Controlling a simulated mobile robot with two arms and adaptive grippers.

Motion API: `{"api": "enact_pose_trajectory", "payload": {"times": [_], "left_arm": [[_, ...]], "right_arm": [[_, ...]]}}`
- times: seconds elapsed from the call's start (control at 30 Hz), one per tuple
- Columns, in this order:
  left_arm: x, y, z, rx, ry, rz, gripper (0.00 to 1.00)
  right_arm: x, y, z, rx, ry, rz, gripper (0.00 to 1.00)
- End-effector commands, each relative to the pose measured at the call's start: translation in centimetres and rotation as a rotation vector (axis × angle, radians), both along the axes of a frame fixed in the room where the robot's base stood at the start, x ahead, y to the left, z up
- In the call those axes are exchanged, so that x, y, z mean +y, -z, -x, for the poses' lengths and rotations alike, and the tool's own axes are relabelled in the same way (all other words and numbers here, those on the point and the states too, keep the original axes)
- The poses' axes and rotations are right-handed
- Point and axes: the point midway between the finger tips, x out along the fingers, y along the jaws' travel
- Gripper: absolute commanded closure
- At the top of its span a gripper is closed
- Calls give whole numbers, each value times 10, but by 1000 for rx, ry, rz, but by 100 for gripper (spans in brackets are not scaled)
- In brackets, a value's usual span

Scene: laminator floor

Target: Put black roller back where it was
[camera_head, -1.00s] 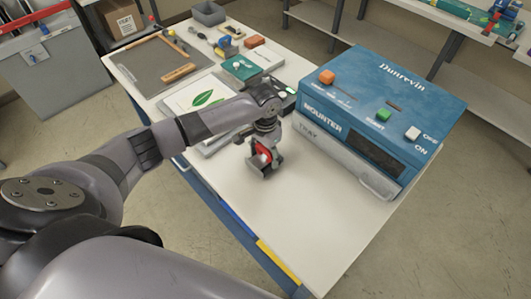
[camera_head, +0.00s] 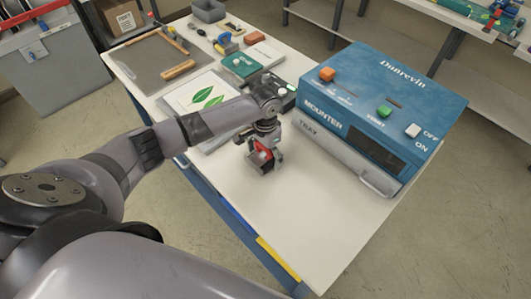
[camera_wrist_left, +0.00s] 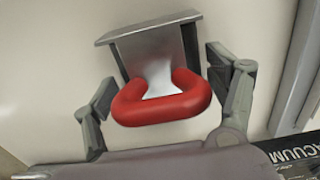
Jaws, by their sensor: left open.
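My left gripper (camera_head: 263,160) is low over the front part of the white table (camera_head: 265,215), left of the blue mounter. In the left wrist view the open gripper (camera_wrist_left: 165,105) has one finger on each side of a tool with a rounded red loop handle (camera_wrist_left: 163,112) and a grey metal block (camera_wrist_left: 155,52). A gap shows between the right finger and the handle. The red part (camera_head: 264,153) also shows at the gripper in the head view. I cannot make out a black roller surface on this tool. My right gripper is not in view.
The blue mounter (camera_head: 400,85) with its grey tray (camera_head: 345,158) stands close on the right. A leaf print (camera_head: 205,92) lies behind my arm. A framed board (camera_head: 150,65), a green box (camera_head: 240,65) and small tools fill the back. The table front is clear.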

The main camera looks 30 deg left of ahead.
Motion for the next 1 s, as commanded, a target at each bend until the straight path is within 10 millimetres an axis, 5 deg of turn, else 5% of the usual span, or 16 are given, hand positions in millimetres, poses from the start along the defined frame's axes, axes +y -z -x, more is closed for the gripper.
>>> {"api": "enact_pose_trajectory", "payload": {"times": [0.37, 0.8, 1.0], "left_arm": [[0, -18, -2, -7, 0, 0, 20], [1, -109, -3, -8, 0, 1, 20], [1, -131, -3, -5, 0, 1, 20]], "right_arm": [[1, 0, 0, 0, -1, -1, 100], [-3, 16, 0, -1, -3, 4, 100], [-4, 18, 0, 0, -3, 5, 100]]}}
